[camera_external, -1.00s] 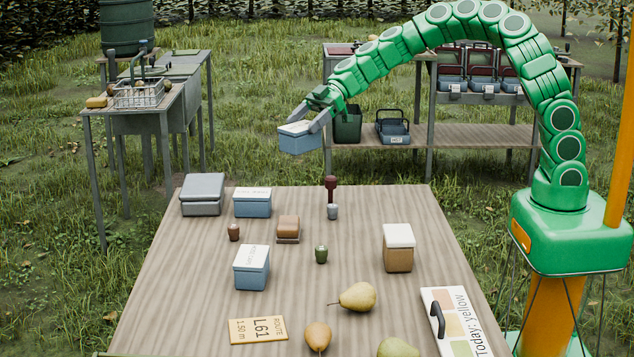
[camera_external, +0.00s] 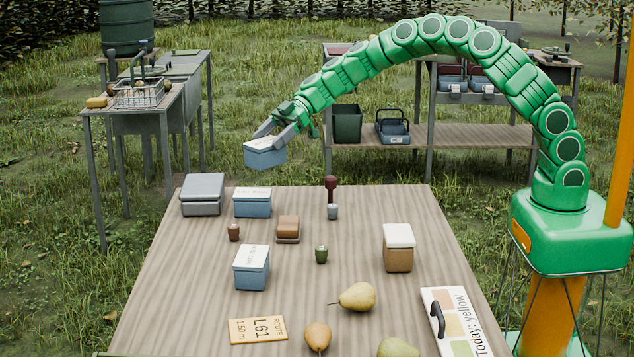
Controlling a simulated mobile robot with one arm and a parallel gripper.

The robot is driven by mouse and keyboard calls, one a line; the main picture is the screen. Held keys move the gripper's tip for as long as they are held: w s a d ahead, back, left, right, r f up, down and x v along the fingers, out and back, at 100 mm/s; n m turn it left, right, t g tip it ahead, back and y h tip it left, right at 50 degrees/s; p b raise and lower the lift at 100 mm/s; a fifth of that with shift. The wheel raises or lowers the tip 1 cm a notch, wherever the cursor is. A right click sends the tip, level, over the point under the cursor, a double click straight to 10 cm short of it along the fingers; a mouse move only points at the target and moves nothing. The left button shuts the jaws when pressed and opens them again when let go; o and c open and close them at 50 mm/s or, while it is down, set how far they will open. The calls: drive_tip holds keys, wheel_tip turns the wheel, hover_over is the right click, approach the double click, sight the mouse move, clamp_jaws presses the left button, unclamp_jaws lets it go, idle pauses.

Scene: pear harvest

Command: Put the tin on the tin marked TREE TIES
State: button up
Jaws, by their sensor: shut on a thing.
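My gripper (camera_external: 276,138) is shut on a blue tin (camera_external: 265,154) with a pale lid. It holds the tin in the air, above and beyond the far edge of the table in the picture. Below it a blue tin with a white lettered lid (camera_external: 252,203) stands near the table's far edge. Another blue tin with a white lettered lid (camera_external: 251,268) stands nearer the front. The lettering on both lids is too small to read surely, so I cannot tell which is marked TREE TIES.
On the table (camera_external: 200,290) stand a grey tin (camera_external: 202,194), a brown box (camera_external: 288,228), a white-lidded brown tin (camera_external: 398,248), a dark red-topped tool (camera_external: 331,188) and small pots. Pears (camera_external: 357,297), a route card (camera_external: 258,330) and a colour board (camera_external: 456,322) lie in front.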

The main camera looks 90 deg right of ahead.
drive_tip(key=shift+w+d+f, duration=0.2)
drive_tip(key=shift+w+f, duration=0.8)
drive_tip(key=shift+f, duration=0.2)
drive_tip(key=shift+w+d+f, duration=0.15)
drive_tip(key=shift+w+f, duration=0.8)
drive_tip(key=shift+f, duration=0.25)
drive_tip(key=shift+w+f, duration=0.1)
drive_tip(key=shift+f, duration=1.55)
drive_tip(key=shift+f, duration=0.1)
drive_tip(key=o, duration=1.2)
drive_tip(key=shift+c, duration=0.2)
